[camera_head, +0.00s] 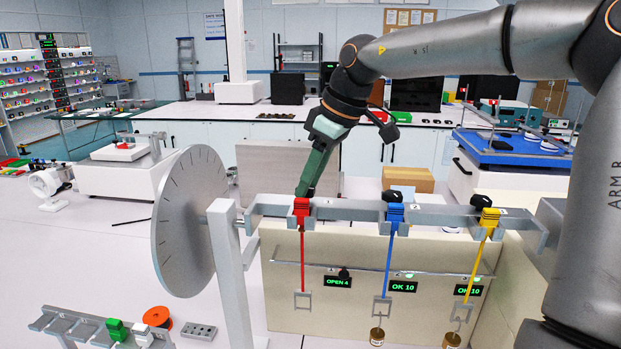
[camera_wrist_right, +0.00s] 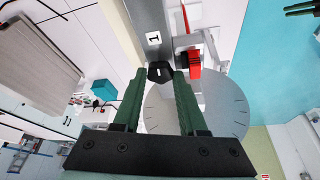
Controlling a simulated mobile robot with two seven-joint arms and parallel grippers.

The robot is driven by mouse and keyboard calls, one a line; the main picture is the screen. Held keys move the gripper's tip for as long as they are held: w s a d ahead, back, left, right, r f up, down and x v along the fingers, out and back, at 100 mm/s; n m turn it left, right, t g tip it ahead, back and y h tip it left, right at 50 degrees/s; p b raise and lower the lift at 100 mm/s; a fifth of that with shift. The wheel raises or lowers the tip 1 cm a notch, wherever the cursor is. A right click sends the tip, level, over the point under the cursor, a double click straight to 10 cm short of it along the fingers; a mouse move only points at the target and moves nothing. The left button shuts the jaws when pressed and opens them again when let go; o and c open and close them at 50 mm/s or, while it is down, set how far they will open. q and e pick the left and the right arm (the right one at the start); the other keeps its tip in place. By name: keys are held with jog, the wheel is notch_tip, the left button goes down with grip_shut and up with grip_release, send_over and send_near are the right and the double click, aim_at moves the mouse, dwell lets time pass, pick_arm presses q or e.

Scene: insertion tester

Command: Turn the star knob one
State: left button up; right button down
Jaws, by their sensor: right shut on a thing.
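Star knob one (camera_wrist_right: 160,72) is a small black knob beside the label "1" in the right wrist view. My right gripper (camera_wrist_right: 160,76) has its two green fingers on either side of the knob and is shut on it. In the head view my right gripper (camera_head: 301,190) points down at the left part of the grey rail (camera_head: 350,212), just behind the red clamp (camera_head: 302,207); the knob is hidden there. The red clamp also shows in the wrist view (camera_wrist_right: 194,62). My left gripper is not seen in the head view.
Two more black knobs stand by the blue clamp (camera_head: 395,212) and yellow clamp (camera_head: 489,217). A large grey disc (camera_head: 188,222) stands left of the rail.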

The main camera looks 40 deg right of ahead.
jog(key=n, duration=0.2)
jog(key=n+y, duration=0.1)
jog(key=n, duration=0.1)
jog(key=shift+w+d+g, duration=0.15)
jog(key=shift+d+g, duration=0.05)
jog(key=shift+g, duration=0.2)
jog(key=n, duration=0.2)
jog(key=n+g+y, duration=0.1)
jog(key=n, duration=0.1)
jog(key=shift+w+d+n+y, duration=0.1)
jog(key=shift+w+n+y, duration=0.1)
jog(key=shift+n+y, duration=0.1)
jog(key=n+g, duration=0.2)
jog(key=n, duration=0.2)
jog(key=shift+w+r+n, duration=0.1)
jog(key=shift+w+n, duration=0.05)
jog(key=shift+n, duration=0.15)
jog(key=shift+w+n+g, duration=0.15)
jog(key=shift+n+g, duration=0.65)
jog(key=shift+n, duration=1.1)
jog(key=c, duration=0.7)
grip_release()
jog(key=shift+c, duration=0.2)
